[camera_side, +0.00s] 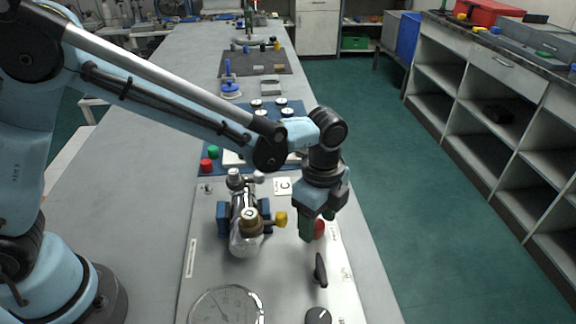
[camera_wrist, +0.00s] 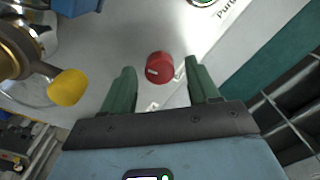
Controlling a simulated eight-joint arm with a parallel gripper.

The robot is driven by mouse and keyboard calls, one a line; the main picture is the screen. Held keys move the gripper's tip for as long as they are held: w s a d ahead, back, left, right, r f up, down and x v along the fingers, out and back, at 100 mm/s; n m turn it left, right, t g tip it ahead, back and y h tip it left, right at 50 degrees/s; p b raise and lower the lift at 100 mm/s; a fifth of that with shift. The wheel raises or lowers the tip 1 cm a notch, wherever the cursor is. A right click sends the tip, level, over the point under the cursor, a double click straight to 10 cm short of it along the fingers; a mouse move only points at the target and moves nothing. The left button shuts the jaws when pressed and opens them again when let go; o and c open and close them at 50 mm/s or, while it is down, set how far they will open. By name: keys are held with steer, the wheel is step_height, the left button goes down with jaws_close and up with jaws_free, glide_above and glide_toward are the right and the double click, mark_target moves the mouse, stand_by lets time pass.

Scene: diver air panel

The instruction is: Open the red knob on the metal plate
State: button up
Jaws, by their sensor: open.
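The red knob (camera_wrist: 159,67) is a short round cap with a pale mark on its side, on the grey metal plate (camera_wrist: 125,40). In the wrist view it lies between and a little beyond the tips of my two green fingers, nearer the right one. My gripper (camera_wrist: 158,78) is open, with a gap on both sides of the knob. In the side view my gripper (camera_side: 312,232) points down over the plate, and the red knob (camera_side: 320,229) shows partly behind a finger. I cannot tell whether a finger touches it.
A metal cylinder with a brass fitting and yellow knob (camera_side: 281,218) stands left of my gripper. A black lever (camera_side: 320,270), a black knob (camera_side: 318,316) and a round gauge (camera_side: 226,306) are nearer the camera. The plate's right edge borders a narrow table strip.

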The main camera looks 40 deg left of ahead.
steer(key=shift+f, duration=0.1)
steer(key=c, duration=1)
steer(key=shift+c, duration=0.2)
steer(key=shift+n, duration=0.3)
steer(key=n, duration=1)
steer(key=shift+n, duration=1.9)
